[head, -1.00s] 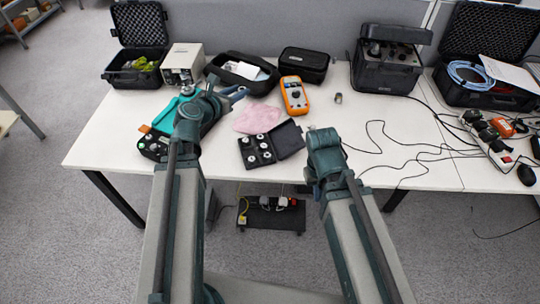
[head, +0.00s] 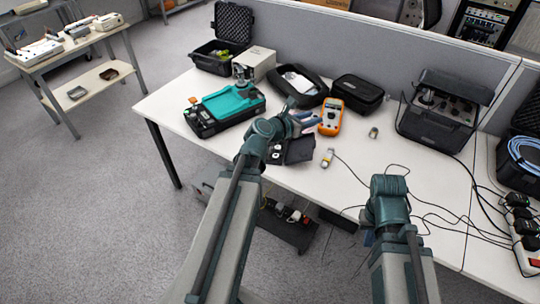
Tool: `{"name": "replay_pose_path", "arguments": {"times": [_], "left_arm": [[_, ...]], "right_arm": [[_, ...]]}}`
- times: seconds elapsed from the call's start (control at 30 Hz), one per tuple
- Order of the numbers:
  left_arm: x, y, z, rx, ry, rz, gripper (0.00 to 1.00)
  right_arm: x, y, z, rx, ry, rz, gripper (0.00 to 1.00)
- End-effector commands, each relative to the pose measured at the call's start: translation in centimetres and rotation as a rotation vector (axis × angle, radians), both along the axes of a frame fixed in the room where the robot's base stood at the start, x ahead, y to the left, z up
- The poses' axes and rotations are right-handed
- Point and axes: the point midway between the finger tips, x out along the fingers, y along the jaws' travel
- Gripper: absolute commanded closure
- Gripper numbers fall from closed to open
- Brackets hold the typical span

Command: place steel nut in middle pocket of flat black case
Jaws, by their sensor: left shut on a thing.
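My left gripper (head: 308,122) has blue fingers and is just beyond the case, left of the orange multimeter. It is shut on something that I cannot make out. I cannot pick out the steel nut. My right gripper (head: 368,238) is low at the table's front edge, mostly hidden by its own wrist, so its jaws cannot be judged.
A teal tray (head: 232,101) stands left of the case. The orange multimeter (head: 331,116), a black pouch (head: 357,93) and a small metal cylinder (head: 373,132) are behind and right. A small silver-and-yellow piece (head: 327,158) lies right of the case. Black cables (head: 432,198) cross the right side.

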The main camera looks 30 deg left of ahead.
Motion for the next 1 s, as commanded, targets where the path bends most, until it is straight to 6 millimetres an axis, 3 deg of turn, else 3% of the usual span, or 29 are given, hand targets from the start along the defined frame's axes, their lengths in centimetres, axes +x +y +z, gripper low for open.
{"name": "replay_pose_path", "arguments": {"times": [0.17, 0.5, 0.7, 0.83, 1.0], "left_arm": [[-0.4, 2.4, -2.6, 0.000, 0.000, 0.036, 1.00], [-4.6, 14.9, -13.4, -0.001, 0.001, 0.229, 1.00], [-7.7, 21.0, -18.3, -0.001, 0.000, 0.330, 1.00], [-9.4, 23.6, -20.3, -0.002, 0.000, 0.375, 1.00], [-10.5, 25.3, -21.4, -0.002, 0.000, 0.407, 1.00]], "right_arm": [[0.0, 0.0, -2.6, 0.000, 0.000, 0.000, 1.00], [0.0, 0.0, -13.4, 0.000, 0.000, 0.001, 1.00], [0.0, 0.0, -18.3, 0.000, 0.000, 0.001, 1.00], [0.0, 0.0, -20.3, 0.000, 0.000, 0.001, 1.00], [0.0, 0.0, -21.4, 0.000, 0.000, 0.001, 1.00]]}}
